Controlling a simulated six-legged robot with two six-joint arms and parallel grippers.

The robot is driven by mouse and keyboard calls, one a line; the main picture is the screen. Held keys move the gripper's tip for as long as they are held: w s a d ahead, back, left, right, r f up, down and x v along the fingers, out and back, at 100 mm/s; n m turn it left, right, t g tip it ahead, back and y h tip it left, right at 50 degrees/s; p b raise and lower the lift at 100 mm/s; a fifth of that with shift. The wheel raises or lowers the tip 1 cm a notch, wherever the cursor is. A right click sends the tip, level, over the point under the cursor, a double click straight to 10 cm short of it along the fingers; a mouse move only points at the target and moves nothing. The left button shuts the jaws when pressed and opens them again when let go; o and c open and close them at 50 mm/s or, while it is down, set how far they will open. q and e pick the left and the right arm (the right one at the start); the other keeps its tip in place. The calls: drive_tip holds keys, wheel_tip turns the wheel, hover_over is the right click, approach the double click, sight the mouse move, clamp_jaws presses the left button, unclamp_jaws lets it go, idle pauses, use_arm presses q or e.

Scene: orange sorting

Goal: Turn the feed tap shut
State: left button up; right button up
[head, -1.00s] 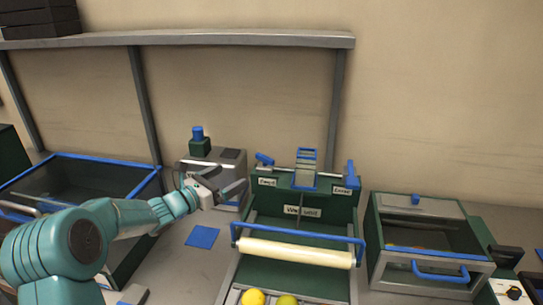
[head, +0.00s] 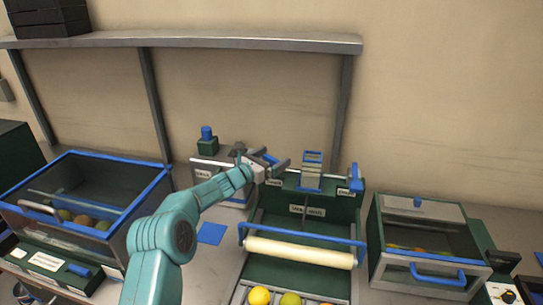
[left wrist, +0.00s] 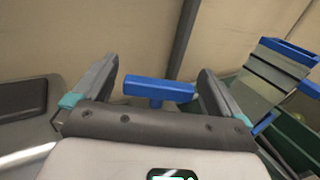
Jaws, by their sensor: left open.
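The feed tap is a blue T-shaped handle (head: 270,157) at the back left of the green sorting machine (head: 345,206). In the left wrist view the tap handle (left wrist: 160,90) lies crosswise between my left gripper's two fingers, with its short stem below. My left gripper (head: 279,160) is open around the tap, with a gap on both sides. Its fingers also show in the left wrist view (left wrist: 158,76). In the head view the gripper partly hides the tap and its label. My right gripper is not in view.
A second blue lever (head: 355,177) stands at the machine's back right, and a blue-framed chute (head: 312,158) between them. A grey box (head: 205,173) with a blue knob is to the left. A cream roller (head: 300,252) crosses the front. Glass-fronted bins stand on both sides.

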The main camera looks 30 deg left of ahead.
use_arm(q)
drive_tip(key=c, duration=0.9)
drive_tip(key=shift+r+m+h+p, duration=0.25)
drive_tip(key=shift+m+h+p, duration=0.25)
drive_tip(key=shift+h+p, duration=0.1)
drive_tip(key=shift+f+g+h, duration=0.15)
drive_tip(key=shift+g+h, duration=0.25)
drive_tip(key=o, duration=0.9)
drive_tip(key=shift+f, duration=0.1)
